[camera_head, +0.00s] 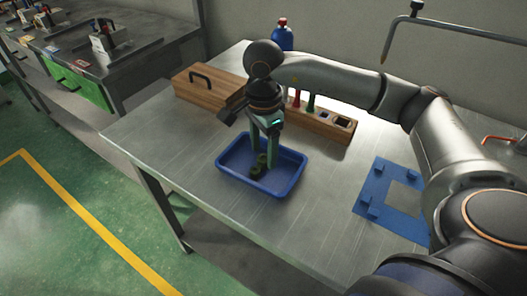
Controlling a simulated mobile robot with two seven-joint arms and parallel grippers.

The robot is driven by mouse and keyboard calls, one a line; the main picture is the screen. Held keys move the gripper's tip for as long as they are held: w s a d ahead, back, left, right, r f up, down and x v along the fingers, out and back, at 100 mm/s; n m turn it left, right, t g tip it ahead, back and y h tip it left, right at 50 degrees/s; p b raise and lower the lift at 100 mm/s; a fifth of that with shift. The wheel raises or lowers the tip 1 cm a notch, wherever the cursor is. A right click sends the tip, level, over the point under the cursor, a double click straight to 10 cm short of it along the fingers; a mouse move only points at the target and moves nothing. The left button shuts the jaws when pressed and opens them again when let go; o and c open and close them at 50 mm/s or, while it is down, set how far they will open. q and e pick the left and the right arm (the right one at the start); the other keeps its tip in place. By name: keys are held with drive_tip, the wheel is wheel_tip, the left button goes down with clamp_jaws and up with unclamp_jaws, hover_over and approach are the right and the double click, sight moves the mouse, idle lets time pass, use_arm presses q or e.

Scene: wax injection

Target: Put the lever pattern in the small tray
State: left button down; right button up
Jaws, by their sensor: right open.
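The blue small tray (292,158) stands on the metal table. A small dark green piece (257,171), which looks like the lever pattern, is inside the tray left of its middle. My right gripper (263,157) points down over the tray, with its fingers open and their tips at or just above the piece. Whether the fingertips touch the piece cannot be told. The fingers and the tray wall hide part of the tray's inside. My left gripper is not in view.
A wooden box with a black handle (200,84) and a wooden tool holder (325,124) stand behind the tray. A blue bottle with a red cap (283,36) is at the back. A blue frame plate (366,211) lies at the right. The table's left side (150,130) is clear.

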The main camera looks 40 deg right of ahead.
sight(263, 158)
wheel_tip(263, 158, up, 11)
drive_tip(key=shift+p, duration=0.4)
drive_tip(key=shift+f, duration=0.1)
